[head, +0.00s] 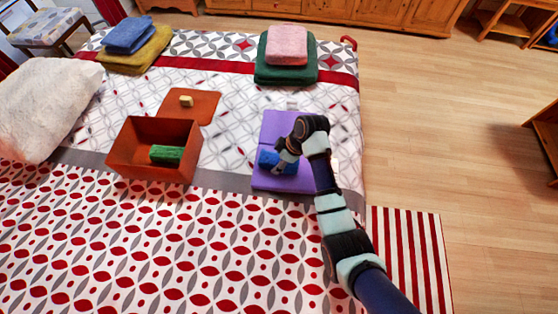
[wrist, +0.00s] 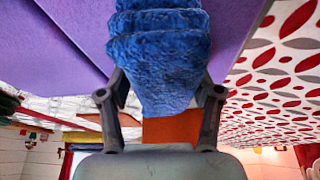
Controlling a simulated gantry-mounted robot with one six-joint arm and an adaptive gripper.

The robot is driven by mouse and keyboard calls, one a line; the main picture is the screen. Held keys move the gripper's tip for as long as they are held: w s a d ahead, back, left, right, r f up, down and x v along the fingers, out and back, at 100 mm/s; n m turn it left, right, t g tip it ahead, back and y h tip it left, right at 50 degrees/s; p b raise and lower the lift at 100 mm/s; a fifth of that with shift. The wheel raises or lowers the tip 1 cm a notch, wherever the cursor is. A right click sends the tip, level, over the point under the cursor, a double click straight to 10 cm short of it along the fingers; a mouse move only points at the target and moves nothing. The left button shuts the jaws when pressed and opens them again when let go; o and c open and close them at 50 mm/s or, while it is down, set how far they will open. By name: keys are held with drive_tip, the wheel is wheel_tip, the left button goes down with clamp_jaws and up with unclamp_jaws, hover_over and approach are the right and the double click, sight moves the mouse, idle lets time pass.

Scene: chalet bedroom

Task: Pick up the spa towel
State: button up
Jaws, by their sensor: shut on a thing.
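A rolled or folded blue towel (head: 272,162) is between the fingers of my gripper (head: 285,154), over the purple mat (head: 290,183) on the bed. In the wrist view the fluffy blue towel (wrist: 160,50) fills the space between the two fingers (wrist: 160,112), which are closed on its sides. I cannot tell whether the towel touches the mat. My arm reaches in from the lower right and hides part of the mat's right side.
An open brown box (head: 125,150) holding a green block (head: 166,155) stands left of the mat. Its lid (head: 205,105) lies behind it with a small pale block (head: 186,101). Pink (head: 286,45) and green (head: 285,73) towels are stacked behind; blue (head: 129,36) and yellow (head: 135,62) towels at far left.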

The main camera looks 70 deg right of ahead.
drive_tip(key=c, duration=0.3)
drive_tip(key=shift+r, duration=0.1)
wheel_tip(320, 180, up, 20)
drive_tip(key=p, duration=0.7)
